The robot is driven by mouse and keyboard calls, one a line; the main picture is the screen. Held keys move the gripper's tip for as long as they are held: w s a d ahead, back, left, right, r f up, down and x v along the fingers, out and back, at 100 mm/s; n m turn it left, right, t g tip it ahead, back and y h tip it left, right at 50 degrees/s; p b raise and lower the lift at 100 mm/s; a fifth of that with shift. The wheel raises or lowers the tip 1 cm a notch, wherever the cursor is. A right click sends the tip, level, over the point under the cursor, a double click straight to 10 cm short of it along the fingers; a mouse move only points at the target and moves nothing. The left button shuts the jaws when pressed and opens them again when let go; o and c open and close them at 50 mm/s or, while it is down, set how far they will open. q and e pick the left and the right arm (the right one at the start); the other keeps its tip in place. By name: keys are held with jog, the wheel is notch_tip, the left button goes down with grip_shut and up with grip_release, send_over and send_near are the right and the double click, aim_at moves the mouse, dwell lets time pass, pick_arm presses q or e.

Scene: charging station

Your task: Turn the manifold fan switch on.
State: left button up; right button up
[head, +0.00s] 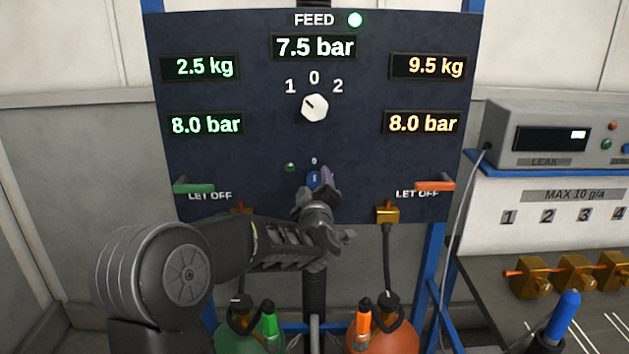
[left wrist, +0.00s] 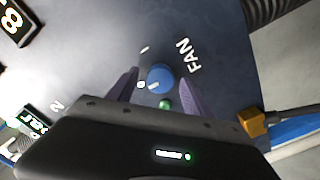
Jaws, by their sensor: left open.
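The fan switch is a small blue knob (head: 314,179) low on the dark panel (head: 260,100), partly hidden by my gripper in the head view. The left wrist view shows the knob (left wrist: 160,76) whole, beside the word FAN. Its white mark points towards the 0. A small green lamp (left wrist: 165,104) sits near it, also visible in the head view (head: 290,167). My left gripper (head: 323,178) is open at the panel. In the left wrist view its two purple fingers (left wrist: 158,86) stand on either side of the knob; I cannot tell whether they touch it.
A green lever (head: 194,186) and an orange lever (head: 434,186) flank the lower panel. Green (head: 240,340) and orange (head: 385,338) bottles stand below. A bench with brass valves (head: 535,280) is right.

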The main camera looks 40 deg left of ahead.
pick_arm(q)
jog(key=shift+w+a, duration=0.25)
jog(key=shift+w, duration=0.1)
jog(key=shift+c, duration=0.5)
grip_shut()
